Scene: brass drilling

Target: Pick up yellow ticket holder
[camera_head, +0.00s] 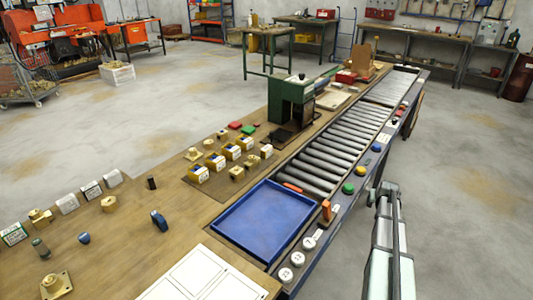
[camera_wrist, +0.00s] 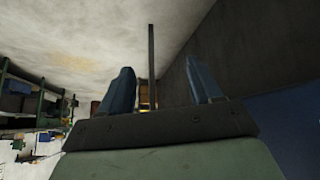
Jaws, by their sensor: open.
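Several small yellow holders with white and blue faces stand in a slanting row on the wooden bench in the head view, the nearest being one yellow holder (camera_head: 198,174). Which one is the yellow ticket holder I cannot tell. My gripper (camera_wrist: 161,85) is open in the wrist view, with two blue fingers apart and no object held between them. In the head view my arm rises at the lower right, beside the conveyor and well away from the holders.
A blue tray (camera_head: 262,222) lies between the holders and my arm. A green machine (camera_head: 290,102) stands behind them. A roller conveyor (camera_head: 340,145) runs along the right side. Brass parts, white cards and a blue object (camera_head: 159,221) lie on the bench at left.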

